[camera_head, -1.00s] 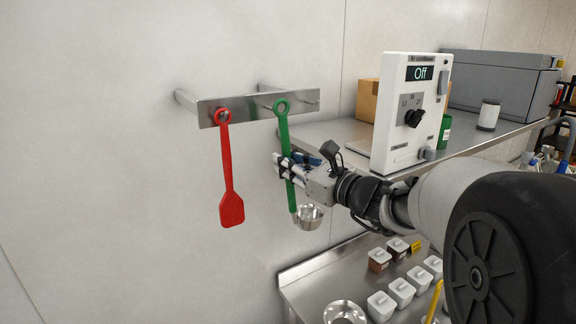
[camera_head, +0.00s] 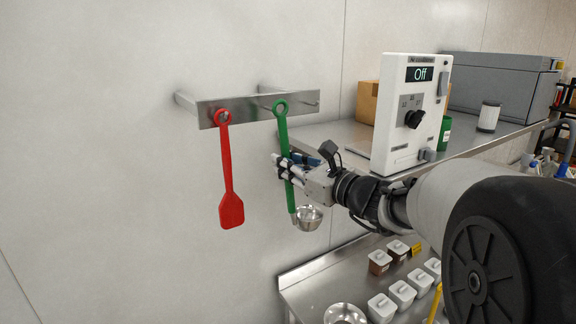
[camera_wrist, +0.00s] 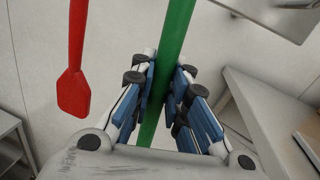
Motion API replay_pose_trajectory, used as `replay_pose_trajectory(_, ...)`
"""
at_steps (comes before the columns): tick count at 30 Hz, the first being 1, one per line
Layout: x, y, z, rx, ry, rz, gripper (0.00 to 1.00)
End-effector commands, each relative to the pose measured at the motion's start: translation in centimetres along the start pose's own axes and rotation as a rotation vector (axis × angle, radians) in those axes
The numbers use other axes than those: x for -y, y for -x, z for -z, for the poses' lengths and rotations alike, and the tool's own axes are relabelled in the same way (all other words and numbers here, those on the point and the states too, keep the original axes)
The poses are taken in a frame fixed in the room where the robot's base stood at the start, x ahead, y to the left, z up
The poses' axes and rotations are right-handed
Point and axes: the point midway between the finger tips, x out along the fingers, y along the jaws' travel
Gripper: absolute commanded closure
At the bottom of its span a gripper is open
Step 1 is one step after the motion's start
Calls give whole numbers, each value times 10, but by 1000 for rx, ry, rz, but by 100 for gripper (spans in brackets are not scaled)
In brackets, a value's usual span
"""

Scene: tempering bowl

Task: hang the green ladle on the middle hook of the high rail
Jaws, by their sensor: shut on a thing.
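The green ladle (camera_head: 284,135) hangs upright, its ring at the middle of the high rail (camera_head: 253,107) and its steel bowl (camera_head: 309,217) at the bottom. The ring appears to be around or just in front of the middle hook; I cannot tell which. My gripper (camera_head: 284,168) is shut on the green handle below the ring. In the wrist view, the green handle (camera_wrist: 174,50) runs between the two fingers (camera_wrist: 163,95). The ladle's ring and bowl are out of that view.
A red spatula (camera_head: 230,170) hangs from the rail's left hook, close beside the ladle. The right hook (camera_head: 316,101) is bare. A white control unit (camera_head: 410,115) stands on the steel shelf (camera_head: 340,132) at right. Lidded containers (camera_head: 402,293) stand on the lower counter.

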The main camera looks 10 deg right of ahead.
Motion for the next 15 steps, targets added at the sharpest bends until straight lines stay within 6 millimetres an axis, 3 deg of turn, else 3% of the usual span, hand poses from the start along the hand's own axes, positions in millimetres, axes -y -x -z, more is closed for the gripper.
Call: replay_pose_trajectory(15, 2, -7, 0, 1, 1, 0, 100)
